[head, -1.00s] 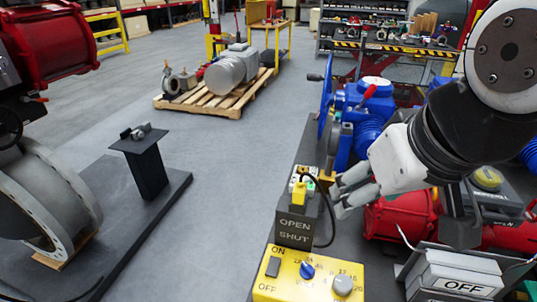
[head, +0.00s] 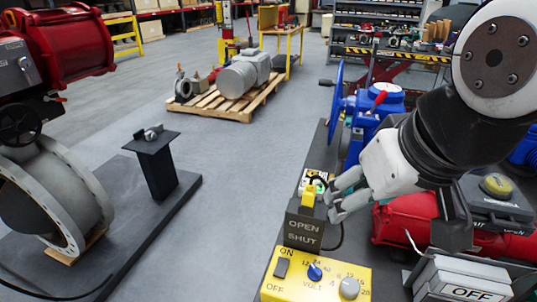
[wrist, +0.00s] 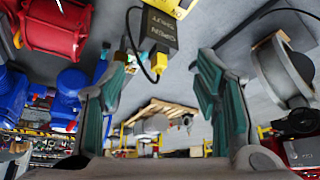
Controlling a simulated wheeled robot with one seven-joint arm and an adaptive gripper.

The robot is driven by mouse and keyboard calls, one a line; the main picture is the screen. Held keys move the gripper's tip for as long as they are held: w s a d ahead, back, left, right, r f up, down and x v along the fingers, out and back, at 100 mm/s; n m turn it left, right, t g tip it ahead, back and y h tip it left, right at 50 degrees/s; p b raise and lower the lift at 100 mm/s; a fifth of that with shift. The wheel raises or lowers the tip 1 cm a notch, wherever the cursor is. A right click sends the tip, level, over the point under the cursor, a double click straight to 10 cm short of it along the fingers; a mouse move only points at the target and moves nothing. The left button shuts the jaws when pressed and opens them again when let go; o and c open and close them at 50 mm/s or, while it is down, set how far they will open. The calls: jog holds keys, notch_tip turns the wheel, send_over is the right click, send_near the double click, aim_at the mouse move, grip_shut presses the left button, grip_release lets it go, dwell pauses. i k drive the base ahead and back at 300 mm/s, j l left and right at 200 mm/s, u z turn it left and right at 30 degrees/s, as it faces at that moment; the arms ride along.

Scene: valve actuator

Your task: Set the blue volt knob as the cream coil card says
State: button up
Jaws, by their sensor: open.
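The blue volt knob (head: 314,271) sits on the yellow control box (head: 274,290) at the bottom of the head view, above the word VOLT. Its pointer is too small to read. Small numbers ring it. My gripper (head: 337,197) is open and empty, above and behind the box, apart from the knob, beside the OPEN/SHUT block. Its spread fingers also show in the wrist view (wrist: 162,75). An edge of the yellow box (wrist: 181,7) shows at the top of the wrist view; the knob is not visible there. I cannot make out a cream coil card in either view.
The box also bears an ON/OFF switch (head: 282,268) and a grey knob (head: 349,288). The dark OPEN/SHUT block (head: 303,232) with yellow plug and black cable stands behind it. A grey OFF block (head: 463,280) is right. Blue (head: 366,127) and red valve actuators stand nearby.

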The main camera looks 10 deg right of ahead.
aim_at(314, 273)
jog(key=k+j+z, duration=0.2)
jog(key=j, duration=0.15)
jog(key=k+j+z, duration=0.2)
jog(key=j, duration=0.15)
jog(key=z, duration=2.1)
jog(key=j+u, duration=0.1)
jog(key=u, duration=1.9)
